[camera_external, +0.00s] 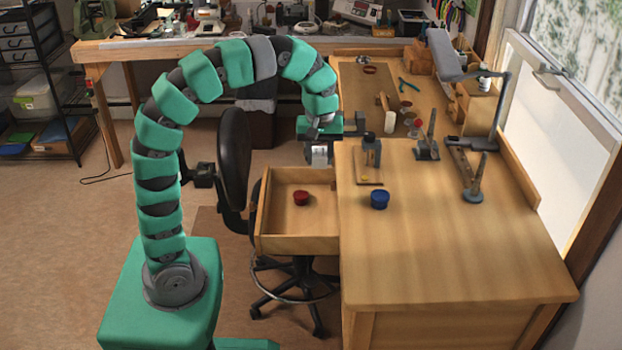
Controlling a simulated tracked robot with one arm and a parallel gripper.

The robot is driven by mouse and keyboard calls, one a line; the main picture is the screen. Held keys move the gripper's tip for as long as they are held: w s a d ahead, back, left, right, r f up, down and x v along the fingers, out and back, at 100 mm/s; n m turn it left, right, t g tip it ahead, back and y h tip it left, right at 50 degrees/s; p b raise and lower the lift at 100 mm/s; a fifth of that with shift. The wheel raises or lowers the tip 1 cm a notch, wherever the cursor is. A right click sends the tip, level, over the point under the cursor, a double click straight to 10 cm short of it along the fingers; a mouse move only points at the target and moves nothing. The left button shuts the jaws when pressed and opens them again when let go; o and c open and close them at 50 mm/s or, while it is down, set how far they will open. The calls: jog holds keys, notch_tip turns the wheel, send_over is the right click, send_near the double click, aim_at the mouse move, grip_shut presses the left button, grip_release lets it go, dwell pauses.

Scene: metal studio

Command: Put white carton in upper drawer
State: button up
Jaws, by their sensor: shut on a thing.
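The white carton (319,156) hangs below my gripper (319,143), which is shut on it. Carton and gripper are over the back edge of an open drawer, near its back right corner in the picture; I cannot tell the exact height above it. The open wooden drawer (275,214) sticks out to the left from the desk. A small red container (301,198) sits inside it, and the rest of its floor is bare. My arm arches over from the left. Whether another drawer lies below is hidden.
A blue container (379,199) stands on the wooden desk (450,240) near the drawer. Tools and clamps (427,140) stand farther back on the desk. A black office chair (236,165) is beside and under the drawer. The desk's front area is clear.

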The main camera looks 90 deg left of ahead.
jog(key=s+a+b, duration=0.3)
jog(key=s, duration=0.3)
jog(key=shift+w+a+f+b, duration=0.1)
jog(key=shift+f+b, duration=0.5)
jog(key=shift+f, duration=7.05)
jog(key=shift+w+a+f+b, duration=0.1)
jog(key=shift+f+b, duration=0.5)
jog(key=shift+f, duration=7)
jog(key=shift+f, duration=0.15)
jog(key=o, duration=1)
notch_tip(320, 180, up, 12)
jog(key=shift+r+p, duration=0.15)
jog(key=shift+p, duration=1)
